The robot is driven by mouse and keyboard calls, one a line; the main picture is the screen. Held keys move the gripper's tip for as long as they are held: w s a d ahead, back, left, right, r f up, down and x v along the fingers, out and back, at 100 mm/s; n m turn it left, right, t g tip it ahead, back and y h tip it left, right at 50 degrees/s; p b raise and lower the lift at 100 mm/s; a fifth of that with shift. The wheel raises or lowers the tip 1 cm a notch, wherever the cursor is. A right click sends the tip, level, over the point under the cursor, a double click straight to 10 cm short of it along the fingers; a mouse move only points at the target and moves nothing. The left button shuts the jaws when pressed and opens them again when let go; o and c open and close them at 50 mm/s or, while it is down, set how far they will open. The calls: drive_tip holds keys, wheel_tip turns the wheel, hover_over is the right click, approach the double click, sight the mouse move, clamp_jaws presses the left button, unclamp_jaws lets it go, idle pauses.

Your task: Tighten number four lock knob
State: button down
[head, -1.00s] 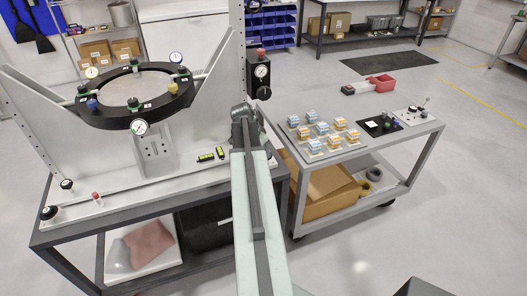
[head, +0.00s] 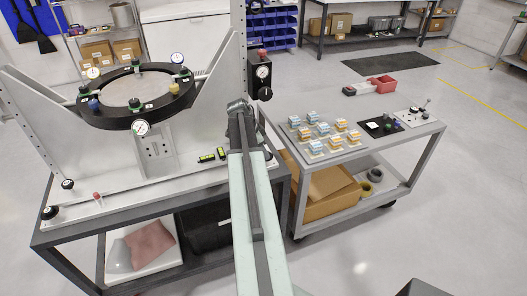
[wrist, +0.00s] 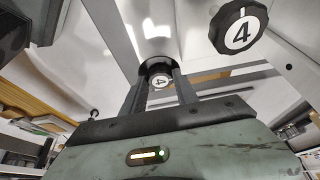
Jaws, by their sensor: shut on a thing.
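A larger lobed black knob (wrist: 238,29), also marked 4 on a white disc, is at the upper right, apart from the fingers. In the head view, my arm reaches the right side of the mirror fixture (head: 158,112); my fingertips and the held knob cannot be made out there. How tight either knob is cannot be told.
The fixture's black ring (head: 112,119) carries dial gauges and coloured knobs. A gauge block (head: 262,72) is on the upright post beside my arm.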

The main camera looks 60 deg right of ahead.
drive_tip(key=shift+s, duration=0.1)
drive_tip(key=c, duration=0.9)
unclamp_jaws()
drive_tip(key=shift+c, duration=0.2)
drive_tip(key=shift+r, duration=0.1)
drive_tip(key=p+v, duration=0.7)
drive_tip(key=shift+r, duration=0.3)
